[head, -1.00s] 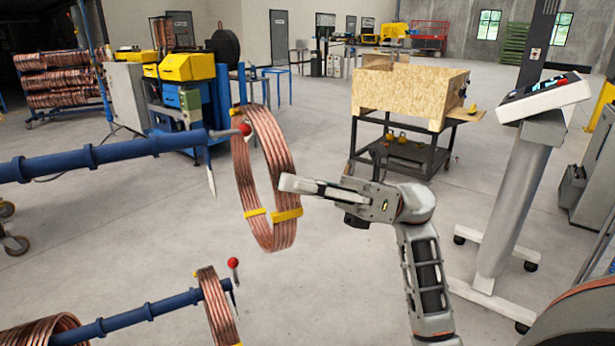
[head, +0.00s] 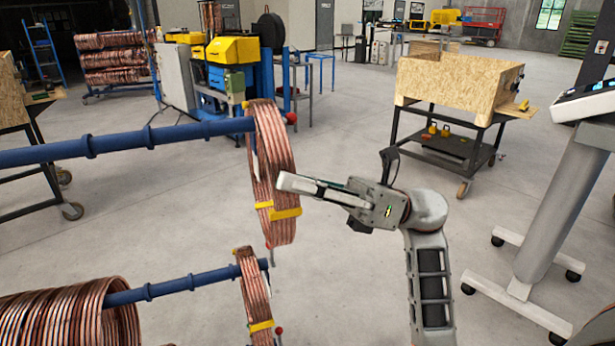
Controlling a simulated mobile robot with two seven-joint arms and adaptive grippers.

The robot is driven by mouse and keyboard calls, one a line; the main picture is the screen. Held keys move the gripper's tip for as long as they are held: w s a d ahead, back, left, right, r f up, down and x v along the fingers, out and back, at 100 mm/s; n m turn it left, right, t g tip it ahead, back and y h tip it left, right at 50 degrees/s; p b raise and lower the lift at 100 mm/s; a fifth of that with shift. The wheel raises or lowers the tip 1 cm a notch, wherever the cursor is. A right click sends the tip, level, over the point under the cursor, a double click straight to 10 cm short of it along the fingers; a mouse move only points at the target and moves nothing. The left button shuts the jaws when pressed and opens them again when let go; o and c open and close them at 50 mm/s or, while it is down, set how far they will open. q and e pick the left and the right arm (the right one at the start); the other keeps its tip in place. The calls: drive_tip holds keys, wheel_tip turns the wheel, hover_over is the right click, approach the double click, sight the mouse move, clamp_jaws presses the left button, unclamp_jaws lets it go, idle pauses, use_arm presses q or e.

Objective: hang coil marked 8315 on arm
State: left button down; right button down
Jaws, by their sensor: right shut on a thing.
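A copper coil (head: 283,160) with yellow bands is held on its right side by my right gripper (head: 290,184), which is shut on it. The upper blue arm (head: 170,135) comes in from the left and meets the coil near its top. The arm's red ball end (head: 291,118) shows on the coil's right side, so the arm's tip appears to be inside the ring. I cannot tell whether the coil's weight rests on the arm. No 8315 mark is readable. My left gripper is not in view.
A lower blue arm (head: 180,287) carries a smaller coil (head: 256,295) near its tip and a large bundle (head: 70,312) at lower left. A wooden box on a cart (head: 455,85) stands at back right, a console stand (head: 565,200) at right. The floor between is clear.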

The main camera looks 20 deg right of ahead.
drive_tip(key=shift+a, duration=1.15)
use_arm(q)
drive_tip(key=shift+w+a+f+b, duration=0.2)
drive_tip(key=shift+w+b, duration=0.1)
drive_tip(key=shift+b, duration=0.3)
use_arm(e)
drive_tip(key=a, duration=0.1)
drive_tip(key=a+f, duration=0.1)
drive_tip(key=a, duration=0.1)
drive_tip(key=shift+w+a+f, duration=0.1)
drive_tip(key=shift+a+f, duration=0.15)
drive_tip(key=shift+f, duration=0.05)
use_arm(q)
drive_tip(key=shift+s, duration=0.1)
use_arm(e)
drive_tip(key=c, duration=2.1)
unclamp_jaws()
drive_tip(key=shift+c, duration=0.2)
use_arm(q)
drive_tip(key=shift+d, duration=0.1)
